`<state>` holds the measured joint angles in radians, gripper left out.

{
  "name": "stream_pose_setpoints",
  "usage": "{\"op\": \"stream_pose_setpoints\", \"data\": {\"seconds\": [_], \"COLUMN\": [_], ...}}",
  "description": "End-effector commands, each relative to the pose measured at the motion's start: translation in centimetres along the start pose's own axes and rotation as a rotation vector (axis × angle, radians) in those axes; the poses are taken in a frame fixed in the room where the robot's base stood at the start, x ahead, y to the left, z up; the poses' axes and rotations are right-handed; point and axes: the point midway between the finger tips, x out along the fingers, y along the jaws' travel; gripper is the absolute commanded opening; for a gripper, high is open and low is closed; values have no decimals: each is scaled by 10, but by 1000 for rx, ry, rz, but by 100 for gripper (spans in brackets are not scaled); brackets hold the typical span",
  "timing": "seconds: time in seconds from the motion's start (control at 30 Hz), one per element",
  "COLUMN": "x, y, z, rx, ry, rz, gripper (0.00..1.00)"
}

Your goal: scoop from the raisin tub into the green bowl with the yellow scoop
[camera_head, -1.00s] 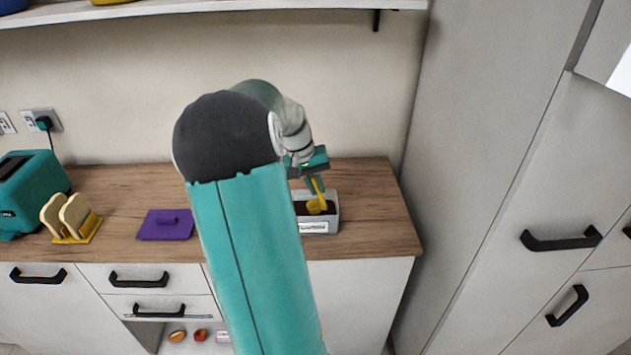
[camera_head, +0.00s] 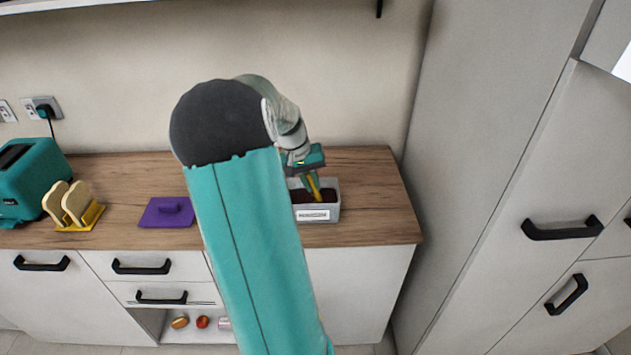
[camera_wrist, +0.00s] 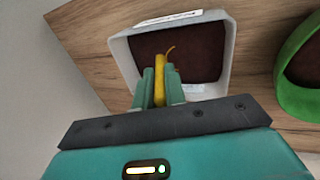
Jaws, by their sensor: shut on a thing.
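The raisin tub (camera_head: 332,213) is a pale grey box with a white label, holding dark brown contents, near the right end of the counter. It also shows in the wrist view (camera_wrist: 226,60). My gripper (camera_head: 310,180) is over the tub and shut on the yellow scoop (camera_head: 314,189). In the wrist view my gripper (camera_wrist: 160,90) has the yellow scoop (camera_wrist: 160,72) between its fingers. The scoop's handle shows, and its head appears sunk in the dark contents. The green bowl (camera_wrist: 288,98) shows partly at the wrist view's right edge; my arm hides it in the head view.
A tall cabinet (camera_head: 480,150) rises to the right of the counter. The wall is close behind.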

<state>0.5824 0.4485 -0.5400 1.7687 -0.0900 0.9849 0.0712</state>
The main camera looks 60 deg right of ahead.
Motion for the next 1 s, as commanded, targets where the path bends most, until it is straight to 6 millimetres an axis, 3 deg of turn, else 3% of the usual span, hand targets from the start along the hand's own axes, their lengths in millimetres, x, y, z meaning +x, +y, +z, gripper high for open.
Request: {"op": "stream_pose_setpoints", "data": {"seconds": [0.4,1.0], "x": [-6,-7], "y": [-18,7], "z": [0,0], "rx": [-1,1], "ry": [1,1], "rz": [0,-303], "gripper": [0,0]}}
